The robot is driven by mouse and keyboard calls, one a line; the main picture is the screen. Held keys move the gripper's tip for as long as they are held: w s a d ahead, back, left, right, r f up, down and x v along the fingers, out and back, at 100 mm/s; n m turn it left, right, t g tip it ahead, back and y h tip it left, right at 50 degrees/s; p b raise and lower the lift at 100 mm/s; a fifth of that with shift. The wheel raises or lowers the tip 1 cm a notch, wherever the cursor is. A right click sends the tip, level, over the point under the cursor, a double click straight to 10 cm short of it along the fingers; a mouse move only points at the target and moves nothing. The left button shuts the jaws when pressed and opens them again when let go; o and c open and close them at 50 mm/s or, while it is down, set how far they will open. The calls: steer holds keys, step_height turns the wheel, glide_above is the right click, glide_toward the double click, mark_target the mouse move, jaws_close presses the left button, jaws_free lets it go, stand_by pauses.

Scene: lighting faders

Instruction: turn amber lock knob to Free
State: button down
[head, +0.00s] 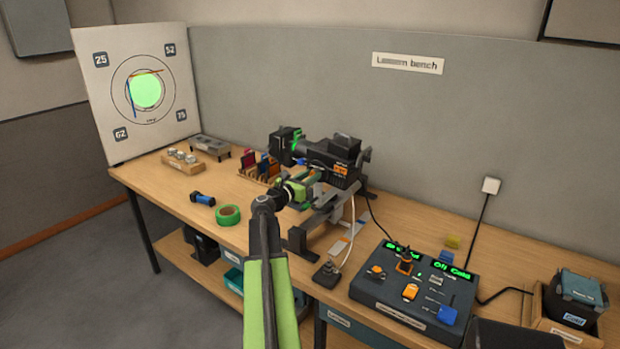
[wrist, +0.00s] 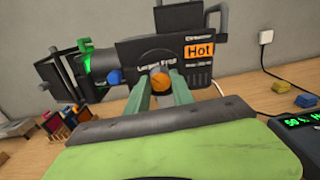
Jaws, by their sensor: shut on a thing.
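The stage lantern (head: 318,157) stands on the bench, dark grey with a green part near its front and an orange label. In the wrist view, the lantern body (wrist: 150,55) fills the upper middle, with an orange "Hot" label at right. The amber lock knob (wrist: 160,82) is on the near side, below small lettering that I cannot read fully. My gripper (wrist: 160,90) is shut on the amber knob, one finger on each side. The knob's pointer direction is hidden. In the head view my gripper (head: 312,177) is at the lantern's near side, and the knob is hidden.
A blue knob (wrist: 114,77) sits left of the amber one. The fader desk (head: 420,295) stands at the bench's right. Green tape (head: 228,214) and a torch (head: 203,199) lie at left. A target board (head: 145,90) with a green light spot stands at the back left.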

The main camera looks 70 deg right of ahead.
steer(key=shift+d+r+m, duration=0.1)
steer(key=shift+d+m, duration=0.1)
steer(key=shift+m, duration=0.2)
steer(key=m, duration=1.2)
steer(key=shift+f+m, duration=0.15)
steer(key=shift+m, duration=1.1)
steer(key=shift+f+m, duration=0.1)
steer(key=shift+m, duration=1.15)
steer(key=shift+s, duration=0.1)
steer(key=c, duration=1.1)
jaws_free()
